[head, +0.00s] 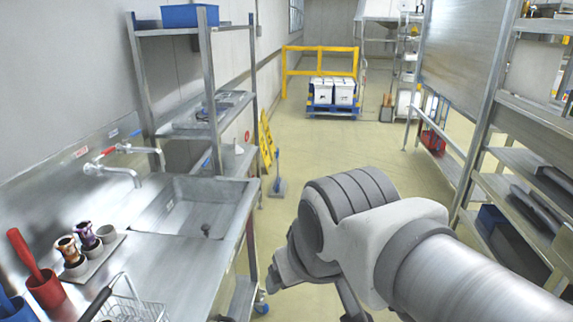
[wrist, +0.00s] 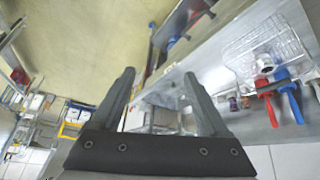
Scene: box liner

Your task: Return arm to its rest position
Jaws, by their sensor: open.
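My arm (head: 375,225) reaches in from the lower right of the head view and bends over the open floor beside the sink counter. My gripper (wrist: 159,74) shows in the wrist view with its two dark fingers spread apart. Nothing is between the fingers. In the head view my gripper is mostly hidden or cut off behind the wrist links and the bottom edge.
A steel counter with a sink (head: 195,215) runs along the left. A wire basket (head: 135,308) and a red cup (head: 45,288) stand on it. A shelf rack (head: 525,185) stands on the right. A yellow floor sign (head: 266,140) stands beyond the sink. The aisle floor (head: 345,150) is clear.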

